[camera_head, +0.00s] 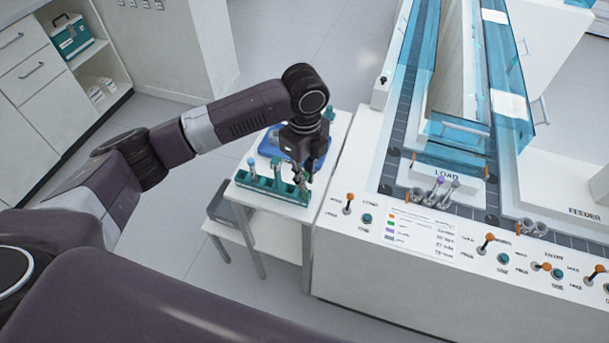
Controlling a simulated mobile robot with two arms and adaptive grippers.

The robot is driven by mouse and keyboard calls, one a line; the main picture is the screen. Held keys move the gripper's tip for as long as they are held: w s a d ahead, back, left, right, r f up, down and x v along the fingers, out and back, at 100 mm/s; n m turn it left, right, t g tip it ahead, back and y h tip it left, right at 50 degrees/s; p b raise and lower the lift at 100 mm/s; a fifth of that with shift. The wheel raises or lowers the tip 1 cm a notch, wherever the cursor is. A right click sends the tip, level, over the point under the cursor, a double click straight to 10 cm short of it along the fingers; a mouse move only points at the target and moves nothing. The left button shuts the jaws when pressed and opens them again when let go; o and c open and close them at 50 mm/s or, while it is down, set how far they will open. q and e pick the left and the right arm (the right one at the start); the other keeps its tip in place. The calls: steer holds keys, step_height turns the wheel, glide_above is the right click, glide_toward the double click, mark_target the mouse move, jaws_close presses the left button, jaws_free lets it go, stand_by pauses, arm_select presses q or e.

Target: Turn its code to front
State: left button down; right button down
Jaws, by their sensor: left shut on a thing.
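My left gripper (302,176) points down over the right end of a teal tube rack (262,188) on a small white side table. It is shut on a tube, which is small and mostly hidden by the fingers. No code can be made out on it. Other tubes stand upright in the rack; one with a light blue cap (251,162) is at the left end. I cannot tell whether the held tube is clear of the rack. My right gripper is not in view.
A blue device (268,146) sits behind the rack, partly hidden by my arm. To the right is the white track machine with a LOAD area, tubes in holders (440,188), orange-topped levers (349,198) and blue clear covers (505,60). Open floor lies left of the table.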

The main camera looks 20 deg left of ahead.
arm_select(q)
steer(key=shift+r+n+p, duration=0.15)
steer(key=shift+n+p, duration=0.45)
steer(key=shift+p, duration=0.25)
steer(key=shift+n+p, duration=2.5)
steer(key=shift+p, duration=0.4)
steer(key=shift+n+p, duration=3.2)
steer(key=shift+p, duration=0.15)
steer(key=shift+n+p, duration=0.35)
steer(key=shift+n, duration=0.15)
steer(key=shift+f, duration=0.25)
steer(key=c, duration=1.8)
jaws_free()
steer(key=shift+c, duration=0.2)
